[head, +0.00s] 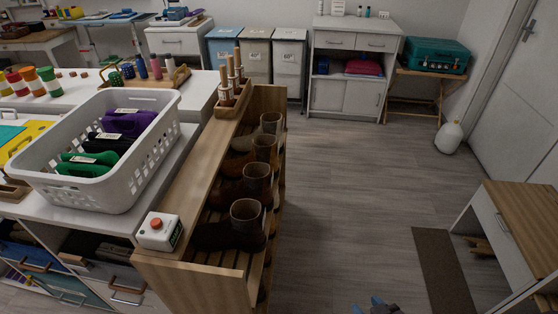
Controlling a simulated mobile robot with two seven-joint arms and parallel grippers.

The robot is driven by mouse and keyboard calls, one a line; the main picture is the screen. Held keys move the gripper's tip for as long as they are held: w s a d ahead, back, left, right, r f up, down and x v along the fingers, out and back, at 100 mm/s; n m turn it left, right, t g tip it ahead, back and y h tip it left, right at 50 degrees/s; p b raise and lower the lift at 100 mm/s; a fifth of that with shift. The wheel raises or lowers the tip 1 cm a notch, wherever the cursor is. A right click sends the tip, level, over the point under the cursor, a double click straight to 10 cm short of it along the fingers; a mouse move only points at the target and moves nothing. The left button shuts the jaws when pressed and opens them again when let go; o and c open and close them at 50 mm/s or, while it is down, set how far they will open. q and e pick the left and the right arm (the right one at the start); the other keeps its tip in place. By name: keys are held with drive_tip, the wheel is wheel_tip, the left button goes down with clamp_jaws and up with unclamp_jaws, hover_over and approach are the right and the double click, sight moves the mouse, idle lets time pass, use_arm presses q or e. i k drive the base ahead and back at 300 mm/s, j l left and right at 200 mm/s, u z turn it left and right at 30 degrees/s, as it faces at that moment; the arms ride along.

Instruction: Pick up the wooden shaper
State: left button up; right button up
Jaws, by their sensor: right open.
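Several upright wooden pieces with dark bands (231,74), which look like the wooden shapers, stand in a small wooden holder (233,100) at the far end of the shoe rack's top. They are small in this view, so their exact shape is hard to tell. My right gripper (377,305) just shows at the bottom edge, over the floor right of the rack. Its bluish fingertips are apart, with nothing seen between them. It is well away from the wooden pieces. My left gripper is out of view.
The wooden rack (190,292) holds several brown boots (246,224) on slatted shelves. A white device with a red button (159,231) sits on its near end. A white basket (145,170) stands left.

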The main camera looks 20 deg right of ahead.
sight(239, 69)
drive_tip(key=l+u, duration=0.15)
drive_tip(key=l, duration=0.25)
drive_tip(key=k+l+u, duration=0.2)
drive_tip(key=l, duration=0.25)
drive_tip(key=l+u, duration=0.2)
drive_tip(key=l, duration=0.2)
drive_tip(key=i+l+u, duration=0.15)
drive_tip(key=l, duration=0.3)
drive_tip(key=i+l+u, duration=0.2)
drive_tip(key=l, duration=0.2)
drive_tip(key=l+u, duration=0.2)
drive_tip(key=l, duration=0.2)
drive_tip(key=i+l+u, duration=0.2)
drive_tip(key=l, duration=0.35)
drive_tip(key=l+u, duration=0.25)
drive_tip(key=l, duration=0.3)
drive_tip(key=i+l+u, duration=0.2)
drive_tip(key=l, duration=0.4)
drive_tip(key=k+l+u, duration=0.15)
drive_tip(key=l, duration=0.15)
drive_tip(key=l+u, duration=0.2)
drive_tip(key=k+l+u, duration=0.15)
drive_tip(key=l, duration=0.2)
